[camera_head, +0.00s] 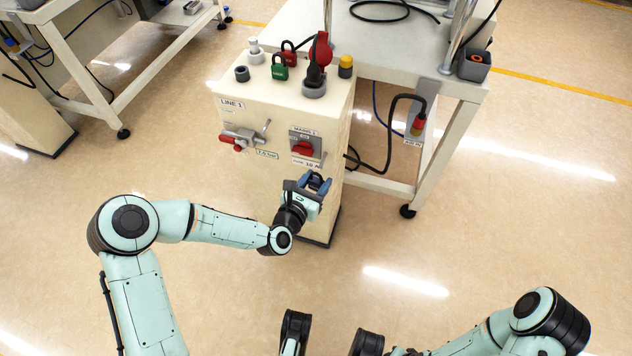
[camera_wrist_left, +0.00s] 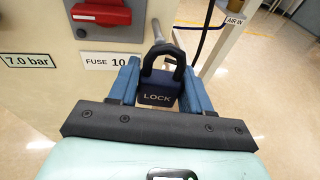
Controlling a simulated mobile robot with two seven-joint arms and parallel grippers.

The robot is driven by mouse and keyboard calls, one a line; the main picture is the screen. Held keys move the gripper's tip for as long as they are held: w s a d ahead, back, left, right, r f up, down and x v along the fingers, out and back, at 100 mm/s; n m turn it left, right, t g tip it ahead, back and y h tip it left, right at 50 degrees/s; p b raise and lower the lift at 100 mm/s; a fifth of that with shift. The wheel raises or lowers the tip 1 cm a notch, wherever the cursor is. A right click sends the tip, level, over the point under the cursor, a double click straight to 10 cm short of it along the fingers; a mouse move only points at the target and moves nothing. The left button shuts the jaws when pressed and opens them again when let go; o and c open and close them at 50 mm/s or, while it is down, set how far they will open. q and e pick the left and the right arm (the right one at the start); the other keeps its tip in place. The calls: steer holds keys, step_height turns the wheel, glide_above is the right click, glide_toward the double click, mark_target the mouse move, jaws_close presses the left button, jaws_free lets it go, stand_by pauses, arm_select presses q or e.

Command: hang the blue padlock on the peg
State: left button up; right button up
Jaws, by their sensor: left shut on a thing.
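The blue padlock (camera_wrist_left: 158,98), marked LOCK with a dark shackle, is between the blue fingers of my left gripper (camera_wrist_left: 160,88) in the left wrist view. The gripper is shut on it, shackle pointing away from the wrist. A grey rod (camera_wrist_left: 157,32), which looks like the peg, shows just past the shackle; I cannot tell whether they touch. In the head view my left gripper (camera_head: 318,183) is close to the lower front of the cream cabinet (camera_head: 235,118). My right gripper cannot be made out.
The cabinet front carries a red MAINS switch (camera_head: 305,149) and a valve lever (camera_head: 240,138). A green padlock (camera_head: 279,71), a red padlock (camera_head: 289,56) and knobs stand on top. A bench (camera_head: 440,88) with a hanging black cable adjoins it. The floor in front is clear.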

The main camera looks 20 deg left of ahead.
mark_target(326, 161)
arm_select(q)
steer(key=shift+w+d+b, duration=0.1)
steer(key=shift+w+b, duration=0.6)
steer(key=shift+w, duration=1.75)
steer(key=shift+f, duration=0.3)
stand_by(0.5)
steer(key=o, duration=1.2)
steer(key=shift+o, duration=0.2)
steer(key=shift+a, duration=0.2)
steer(key=shift+c, duration=0.3)
steer(key=shift+o, duration=0.6)
steer(key=shift+a, duration=0.1)
steer(key=shift+s, duration=0.1)
